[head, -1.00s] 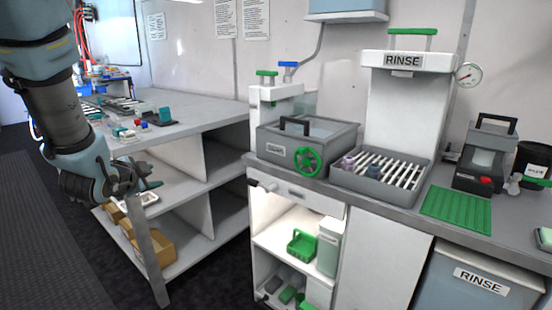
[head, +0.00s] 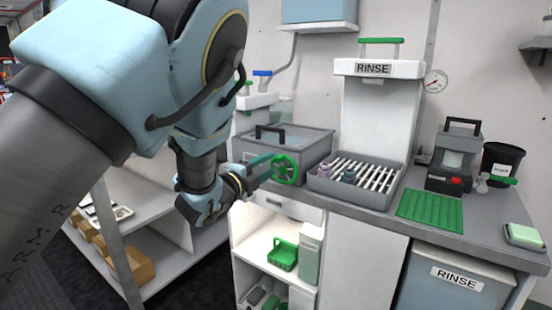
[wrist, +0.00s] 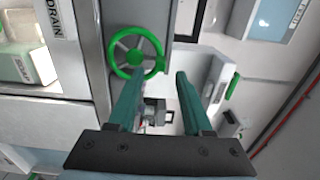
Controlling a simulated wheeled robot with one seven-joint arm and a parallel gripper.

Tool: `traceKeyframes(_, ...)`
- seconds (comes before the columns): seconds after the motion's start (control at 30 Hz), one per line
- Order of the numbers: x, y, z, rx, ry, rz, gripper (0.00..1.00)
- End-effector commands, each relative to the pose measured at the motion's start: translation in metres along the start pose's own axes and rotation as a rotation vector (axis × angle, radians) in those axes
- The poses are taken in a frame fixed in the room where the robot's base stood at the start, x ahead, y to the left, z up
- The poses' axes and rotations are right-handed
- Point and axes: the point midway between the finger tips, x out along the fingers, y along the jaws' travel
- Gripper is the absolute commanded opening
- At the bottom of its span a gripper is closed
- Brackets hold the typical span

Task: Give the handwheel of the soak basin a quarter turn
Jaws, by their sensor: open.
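The green handwheel (head: 285,169) sits on the front of the grey soak basin (head: 310,150), which has a black handle on top. It also shows in the wrist view (wrist: 135,53), just beyond the fingertips and toward the left one. My gripper (head: 262,168) is close to the left side of the wheel in the head view. Its two teal fingers (wrist: 157,88) are apart with nothing held between them. I cannot tell whether a fingertip touches the rim.
A rinse station (head: 383,110) with a slatted tray (head: 340,195) stands right of the basin. A green mat (head: 430,210) and a grey device (head: 455,155) are farther right. Below the basin is an open shelf with a green caddy (head: 283,255).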

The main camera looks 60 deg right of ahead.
Motion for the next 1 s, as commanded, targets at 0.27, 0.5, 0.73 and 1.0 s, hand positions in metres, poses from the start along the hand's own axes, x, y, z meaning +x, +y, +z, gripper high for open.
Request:
traceKeyframes(0.27,0.038,-0.001,0.000,-0.001,0.000,0.000,0.50)
traceKeyframes(0.5,0.045,0.000,0.000,-0.002,-0.002,0.000,0.50)
traceKeyframes(0.73,0.044,0.000,0.000,-0.002,-0.002,0.000,0.42)
traceKeyframes(1.0,0.044,0.000,0.001,-0.002,-0.002,0.000,0.12)
